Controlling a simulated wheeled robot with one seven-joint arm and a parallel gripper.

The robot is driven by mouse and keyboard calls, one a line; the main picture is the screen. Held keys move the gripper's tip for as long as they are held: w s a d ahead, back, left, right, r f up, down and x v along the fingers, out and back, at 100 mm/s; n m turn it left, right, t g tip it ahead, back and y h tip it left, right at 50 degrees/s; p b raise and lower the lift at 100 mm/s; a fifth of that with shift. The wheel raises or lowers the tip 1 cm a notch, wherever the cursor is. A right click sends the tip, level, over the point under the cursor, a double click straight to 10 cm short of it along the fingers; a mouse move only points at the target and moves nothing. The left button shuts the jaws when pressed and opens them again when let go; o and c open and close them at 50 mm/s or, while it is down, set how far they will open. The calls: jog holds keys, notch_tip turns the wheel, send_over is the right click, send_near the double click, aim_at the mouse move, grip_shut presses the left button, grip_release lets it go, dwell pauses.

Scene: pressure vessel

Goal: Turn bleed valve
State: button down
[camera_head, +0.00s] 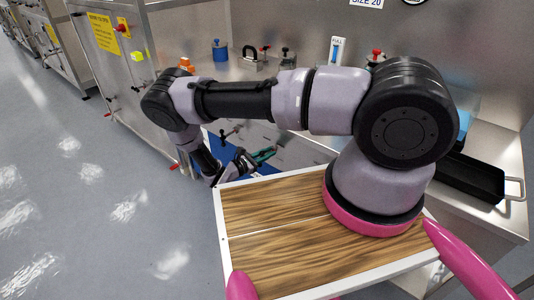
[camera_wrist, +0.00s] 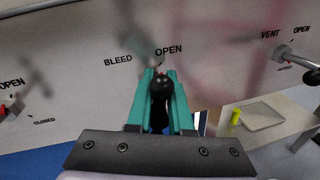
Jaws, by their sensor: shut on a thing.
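The bleed valve (camera_wrist: 161,84) shows in the wrist view as a dark handle below the printed words BLEED and OPEN on the metal panel. My gripper (camera_wrist: 159,76) has teal fingers, one on each side of the dark handle, and is shut on it. In the head view my gripper (camera_head: 265,155) is low beside the vessel's front panel, with its teal fingers pointing right. The fingers and the gripper body hide part of the handle, so its exact angle is hard to tell.
The vent valve (camera_wrist: 283,52) sticks out from the panel at the right in the wrist view. Another red-tipped valve (camera_wrist: 8,108) is at the left edge. A black tray (camera_head: 470,178) lies on the counter at right. Open grey floor (camera_head: 90,200) spreads left.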

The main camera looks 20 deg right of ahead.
jog(key=m, duration=0.2)
jog(key=m+y, duration=0.1)
jog(key=m, duration=0.2)
jog(key=s+d+m, duration=0.1)
jog(key=m, duration=0.1)
jog(key=shift+f+y, duration=0.3)
jog(key=shift+f, duration=0.05)
jog(key=m, duration=0.2)
jog(key=f+m+t+y, duration=0.1)
jog(key=m, duration=0.2)
jog(key=shift+s+f, duration=0.1)
jog(key=shift+f, duration=0.1)
jog(key=shift+d+f+m+t, duration=0.1)
jog(key=shift+m+t, duration=0.2)
jog(key=shift+m, duration=0.3)
jog(key=shift+s+f, duration=0.15)
jog(key=c, duration=0.8)
grip_release()
jog(key=shift+c, duration=0.2)
